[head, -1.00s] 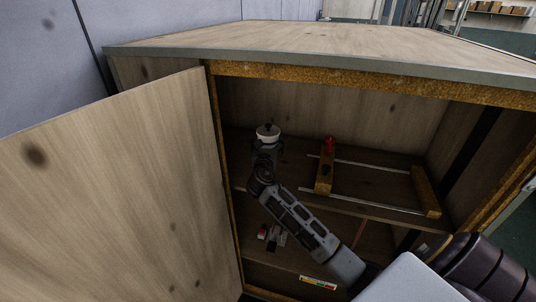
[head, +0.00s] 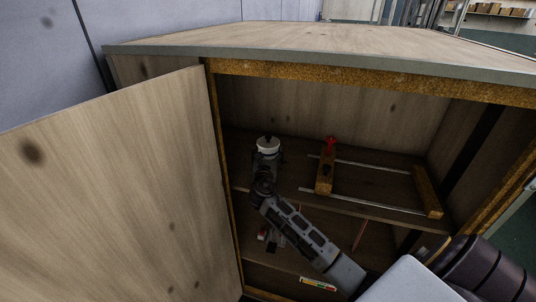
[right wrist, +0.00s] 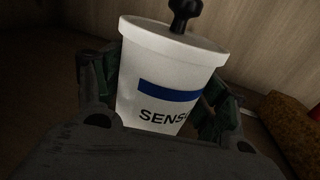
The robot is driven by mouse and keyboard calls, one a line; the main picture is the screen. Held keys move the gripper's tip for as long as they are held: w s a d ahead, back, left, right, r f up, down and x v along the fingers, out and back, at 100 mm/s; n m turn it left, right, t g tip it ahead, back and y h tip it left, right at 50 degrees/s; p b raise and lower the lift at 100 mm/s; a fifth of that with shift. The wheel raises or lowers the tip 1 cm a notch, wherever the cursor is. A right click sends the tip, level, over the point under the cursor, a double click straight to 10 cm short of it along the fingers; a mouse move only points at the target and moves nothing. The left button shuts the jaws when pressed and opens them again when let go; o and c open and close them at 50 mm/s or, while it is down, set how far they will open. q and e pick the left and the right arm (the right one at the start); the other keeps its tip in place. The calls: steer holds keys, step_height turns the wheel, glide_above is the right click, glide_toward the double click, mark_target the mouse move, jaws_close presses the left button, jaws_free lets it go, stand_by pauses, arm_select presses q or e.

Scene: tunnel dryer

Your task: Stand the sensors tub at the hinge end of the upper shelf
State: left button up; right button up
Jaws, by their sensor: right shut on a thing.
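The sensors tub (right wrist: 165,75) is white with a blue band, part of a printed name and a black knob on its lid. In the right wrist view it stands slightly tilted between the fingers of my right gripper (right wrist: 160,100), which is shut on it. In the head view the tub (head: 268,144) shows at the left, hinge-side end of the upper shelf (head: 300,187), above my right gripper (head: 266,158). The gripper hides its base, so I cannot tell whether it touches the shelf. My left gripper is not in view.
The open door (head: 110,190) stands at the left. A wooden clamp-like frame with a red knob (head: 330,145) and metal bars lies on the shelf right of the tub. Small items, including a colourful strip (head: 318,284), lie below. The shelf behind the tub looks clear.

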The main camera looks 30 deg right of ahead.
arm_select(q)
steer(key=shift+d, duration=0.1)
arm_select(e)
steer(key=o, duration=1.1)
steer(key=shift+o, duration=1.3)
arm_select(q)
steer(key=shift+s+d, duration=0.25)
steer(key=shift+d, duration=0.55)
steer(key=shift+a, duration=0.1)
